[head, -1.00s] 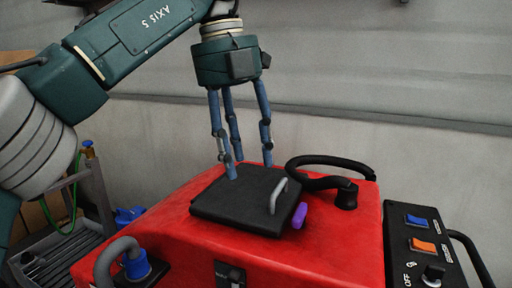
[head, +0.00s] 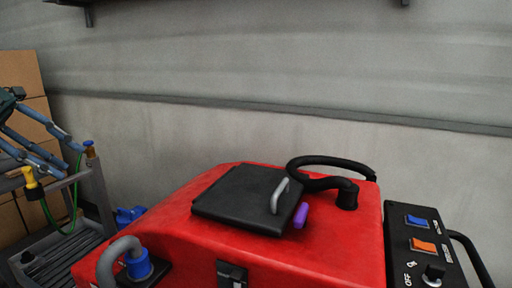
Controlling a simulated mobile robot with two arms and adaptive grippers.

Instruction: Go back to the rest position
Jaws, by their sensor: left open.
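My left gripper (head: 52,152) shows at the left edge, in front of the cardboard boxes. Its blue fingers are spread open, point right and down, and hold nothing. The red scrubber machine (head: 185,238) fills the lower middle. Its black square lid (head: 236,198) lies flat and closed on top, with a grey handle (head: 279,195) and a purple latch (head: 300,215) at its right side. The left gripper is well away from the lid. My right gripper is not in view.
A control panel (head: 421,262) with blue and orange switches sits at the lower right. A grey cart (head: 98,190) with a green hose (head: 46,212) and yellow fitting stands at left, close to the gripper. Cardboard boxes (head: 22,70) are behind. The space above the machine is clear.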

